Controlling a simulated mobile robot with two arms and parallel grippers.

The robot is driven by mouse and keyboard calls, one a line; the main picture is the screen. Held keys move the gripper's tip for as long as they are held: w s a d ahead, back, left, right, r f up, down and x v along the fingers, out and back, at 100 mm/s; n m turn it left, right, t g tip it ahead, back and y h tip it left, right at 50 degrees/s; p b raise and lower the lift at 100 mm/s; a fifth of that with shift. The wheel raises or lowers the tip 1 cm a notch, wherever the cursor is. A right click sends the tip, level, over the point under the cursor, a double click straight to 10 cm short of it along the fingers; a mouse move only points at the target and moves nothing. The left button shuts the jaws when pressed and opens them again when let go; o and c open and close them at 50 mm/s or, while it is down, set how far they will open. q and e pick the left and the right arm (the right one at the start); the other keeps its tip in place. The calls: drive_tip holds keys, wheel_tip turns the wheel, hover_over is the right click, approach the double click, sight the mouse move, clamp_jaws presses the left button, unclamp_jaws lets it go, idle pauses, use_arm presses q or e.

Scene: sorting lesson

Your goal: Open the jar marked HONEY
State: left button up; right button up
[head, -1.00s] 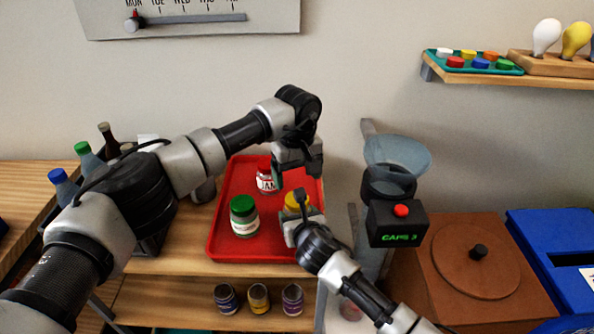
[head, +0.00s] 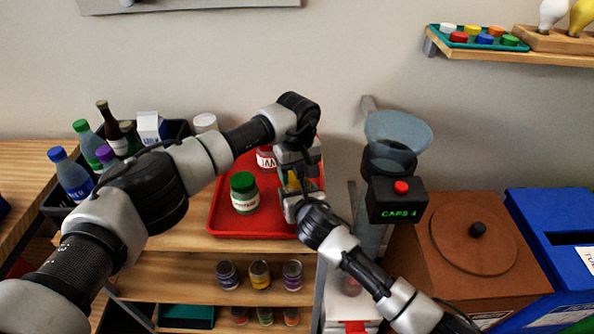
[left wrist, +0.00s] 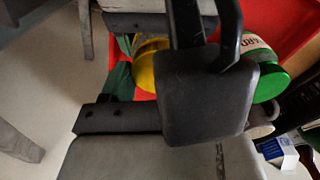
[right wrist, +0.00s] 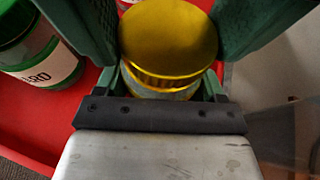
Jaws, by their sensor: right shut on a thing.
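A jar with a yellow lid (head: 285,180) stands on the red tray (head: 228,222), mostly hidden by my grippers; its label cannot be read. The right wrist view shows its lid (right wrist: 168,42) from above, between my fingers. My right gripper (head: 290,202) is shut on this jar from the front right. My left gripper (head: 298,172) is right above the jar, pointing down. The left wrist view shows the yellow lid (left wrist: 146,66) near its fingers, but a dark block covers much of it. I cannot tell whether that gripper is open or touching the lid.
A green-lidded jar (head: 244,195) and a JAM jar (head: 266,160) share the tray. A funnel device (head: 398,200) with a red button reads CAPS 4. Bottles (head: 70,175) stand in a dark crate at left. Small jars (head: 259,274) line the shelf below.

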use_arm(q)
drive_tip(key=c, duration=0.3)
drive_tip(key=shift+n, duration=1.7)
drive_tip(key=o, duration=1)
